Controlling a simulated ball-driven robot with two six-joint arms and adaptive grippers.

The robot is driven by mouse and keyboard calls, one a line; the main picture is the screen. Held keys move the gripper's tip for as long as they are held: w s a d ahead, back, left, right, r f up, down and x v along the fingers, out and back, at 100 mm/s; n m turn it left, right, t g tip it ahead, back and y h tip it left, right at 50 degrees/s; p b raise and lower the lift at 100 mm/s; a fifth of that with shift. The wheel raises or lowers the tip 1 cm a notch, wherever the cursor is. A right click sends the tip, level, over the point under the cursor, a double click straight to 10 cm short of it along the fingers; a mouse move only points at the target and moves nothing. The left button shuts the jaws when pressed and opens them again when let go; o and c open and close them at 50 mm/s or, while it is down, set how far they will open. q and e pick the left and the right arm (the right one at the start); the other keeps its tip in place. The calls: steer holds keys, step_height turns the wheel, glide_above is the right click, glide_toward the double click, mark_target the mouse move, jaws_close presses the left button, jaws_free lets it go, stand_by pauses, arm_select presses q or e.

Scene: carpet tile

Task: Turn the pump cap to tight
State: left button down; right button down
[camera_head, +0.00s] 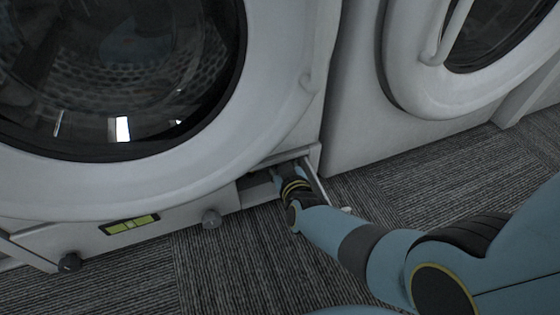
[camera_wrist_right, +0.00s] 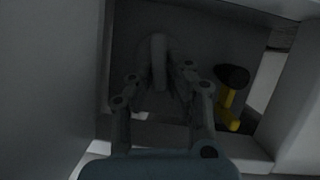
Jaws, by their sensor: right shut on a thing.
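The pump cap (camera_wrist_right: 158,50) shows in the right wrist view as a dim grey round cap with a raised upright grip bar, set in the back of a dark recess low on the washing machine. My right gripper (camera_wrist_right: 160,78) reaches into this recess with one finger on each side of the bar and is shut on it. In the head view my right gripper (camera_head: 288,172) is inside the small opening at the machine's bottom right corner, and the cap is hidden there. The shade hides any mark on the cap. My left gripper is in neither view.
A yellow piece with a dark round end (camera_wrist_right: 232,78) sits right of the cap, close to the right finger. An open flap (camera_head: 316,178) edges the opening. A second white machine (camera_head: 350,120) stands at right. Carpet floor (camera_head: 230,270) is clear in front.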

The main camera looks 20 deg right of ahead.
steer(key=shift+d+m+y, duration=0.2)
steer(key=shift+m+y, duration=0.4)
steer(key=shift+m, duration=0.3)
steer(key=c, duration=1.3)
jaws_free()
